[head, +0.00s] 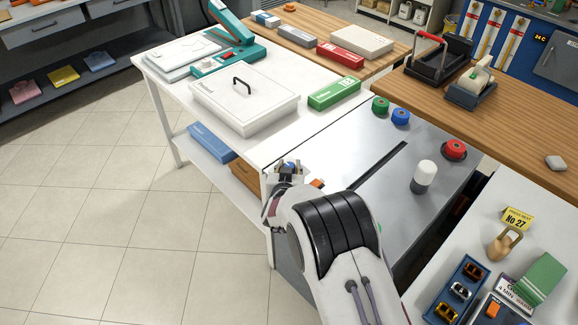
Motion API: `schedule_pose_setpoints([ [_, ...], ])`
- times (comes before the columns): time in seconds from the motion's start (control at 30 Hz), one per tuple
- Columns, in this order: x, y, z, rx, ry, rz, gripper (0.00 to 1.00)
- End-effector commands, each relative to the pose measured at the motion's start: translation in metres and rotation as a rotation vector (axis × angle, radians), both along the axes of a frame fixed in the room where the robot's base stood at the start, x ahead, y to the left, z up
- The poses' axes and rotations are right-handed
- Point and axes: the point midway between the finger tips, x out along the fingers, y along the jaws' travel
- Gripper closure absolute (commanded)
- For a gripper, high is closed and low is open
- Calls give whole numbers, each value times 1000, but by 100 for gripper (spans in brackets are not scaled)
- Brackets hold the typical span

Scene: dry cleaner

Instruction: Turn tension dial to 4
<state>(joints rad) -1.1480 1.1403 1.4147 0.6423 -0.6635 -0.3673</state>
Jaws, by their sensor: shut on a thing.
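My gripper (288,169) is at the near left corner of the grey worktop (365,150), beside the white table. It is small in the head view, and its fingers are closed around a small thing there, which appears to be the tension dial. The dial is almost wholly hidden by the fingers and my wrist. Its numbers and pointer cannot be read. A small orange block (317,183) shows just right of my gripper, partly behind my wrist.
A white lidded box (243,98) and green box (334,93) lie beyond my gripper. Open floor lies left.

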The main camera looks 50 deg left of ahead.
Motion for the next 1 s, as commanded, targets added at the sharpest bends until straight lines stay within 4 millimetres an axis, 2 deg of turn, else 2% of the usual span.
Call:
schedule_pose_setpoints([
  [1.0, 0, 1, 1, 3, -1, -320, 95],
])
